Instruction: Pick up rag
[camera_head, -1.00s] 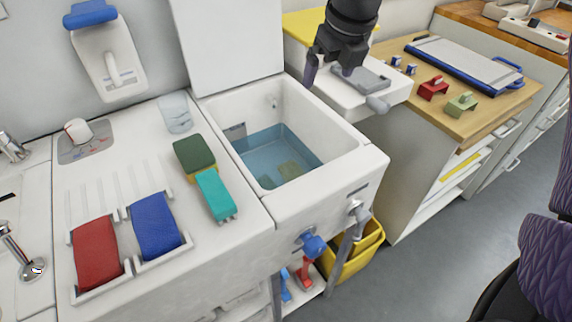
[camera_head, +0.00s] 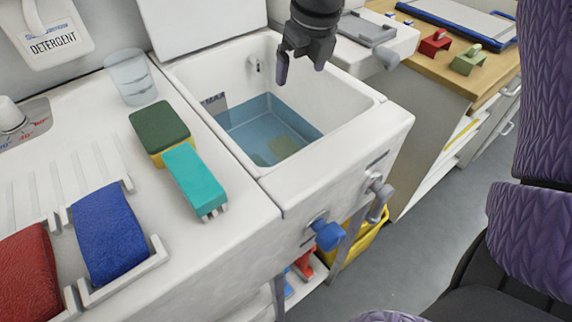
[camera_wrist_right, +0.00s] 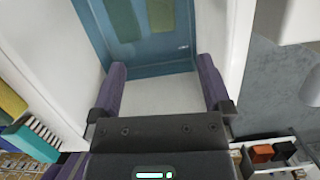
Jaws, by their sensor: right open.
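No single thing is clearly marked as the rag. Two olive-green flat pieces lie under the water in the sink basin (camera_head: 350,120); one olive piece (camera_head: 285,148) shows in the head view, and a green strip (camera_wrist_right: 162,14) shows in the right wrist view. A blue folded cloth-like piece (camera_head: 108,232) and a red one (camera_head: 28,272) rest in white holders left of the sink. My right gripper (camera_head: 301,74) is open and empty above the basin, its fingers (camera_wrist_right: 162,82) pointing down towards the water. My left gripper is out of view.
A green-and-yellow sponge (camera_head: 160,130), a teal brush (camera_head: 194,180) and a clear cup (camera_head: 130,76) stand on the counter beside the sink. A blue tap knob (camera_head: 328,236) sticks out in front. A wooden worktop (camera_head: 478,82) lies to the right.

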